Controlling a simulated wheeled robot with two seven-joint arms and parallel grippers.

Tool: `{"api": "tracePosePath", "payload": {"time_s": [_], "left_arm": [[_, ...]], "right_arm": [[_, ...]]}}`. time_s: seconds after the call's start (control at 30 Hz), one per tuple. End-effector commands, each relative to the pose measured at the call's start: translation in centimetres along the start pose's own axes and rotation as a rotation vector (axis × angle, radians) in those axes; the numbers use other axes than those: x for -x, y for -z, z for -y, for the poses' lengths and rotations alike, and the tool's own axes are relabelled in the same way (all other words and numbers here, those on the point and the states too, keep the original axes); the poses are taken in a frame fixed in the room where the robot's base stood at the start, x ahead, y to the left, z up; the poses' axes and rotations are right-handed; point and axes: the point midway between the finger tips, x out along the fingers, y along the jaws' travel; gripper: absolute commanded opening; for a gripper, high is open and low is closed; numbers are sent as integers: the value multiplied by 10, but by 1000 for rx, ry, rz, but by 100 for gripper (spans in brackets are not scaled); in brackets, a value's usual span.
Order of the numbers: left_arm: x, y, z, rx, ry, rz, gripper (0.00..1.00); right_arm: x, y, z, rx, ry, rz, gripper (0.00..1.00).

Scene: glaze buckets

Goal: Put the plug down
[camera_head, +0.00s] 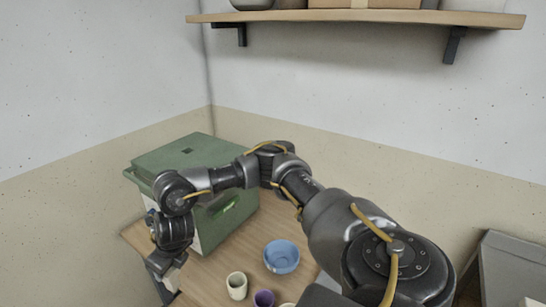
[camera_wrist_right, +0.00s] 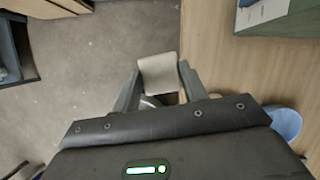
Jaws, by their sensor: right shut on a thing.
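The plug (camera_wrist_right: 158,73) is a small off-white block. In the right wrist view it sits between the two fingers of my right gripper (camera_wrist_right: 158,88), which is shut on it. In the head view my right gripper (camera_head: 166,284) hangs down at the left edge of the wooden table (camera_head: 215,262), and a pale bit of the plug (camera_head: 174,281) shows at its fingers. In the right wrist view the plug appears over the grey floor, just left of the table edge (camera_wrist_right: 184,45). My left gripper is not in view.
A green box (camera_head: 225,219) stands at the back of the table. A blue bowl (camera_head: 281,257), a cream cup (camera_head: 237,286) and a purple cup (camera_head: 264,299) stand nearer the front. A shelf (camera_head: 360,17) is high on the wall. A grey container (camera_head: 510,268) is at right.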

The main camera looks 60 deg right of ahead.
Motion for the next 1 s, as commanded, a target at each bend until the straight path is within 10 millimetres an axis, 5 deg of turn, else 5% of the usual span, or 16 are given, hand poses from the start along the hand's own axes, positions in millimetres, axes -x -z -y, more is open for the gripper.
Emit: {"api": "tracePosePath", "payload": {"time_s": [0.53, 1.0], "left_arm": [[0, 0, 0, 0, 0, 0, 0], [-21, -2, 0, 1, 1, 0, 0]], "right_arm": [[6, -9, 14, -207, 82, -2, 6], [-29, 66, 97, -207, 81, -8, 6]]}}
